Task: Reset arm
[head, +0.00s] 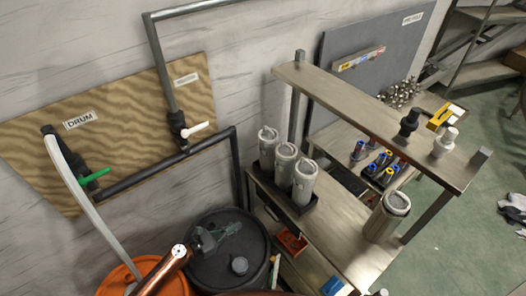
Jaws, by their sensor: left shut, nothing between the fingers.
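My left gripper (226,231) is low in the head view, over the lid of a black drum (238,267). It looks small and dark grey against the dark lid. It is shut with nothing in it. I cannot tell how far it is above the lid. My right gripper is not in view.
An orange drum (122,276) stands left of the black one, with a pale hose (85,190) running down to it. Pipes with a green-handled valve (96,177) and a white-handled valve (197,130) run along the wall. A metal bench (330,232) at right carries grey canisters (285,160).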

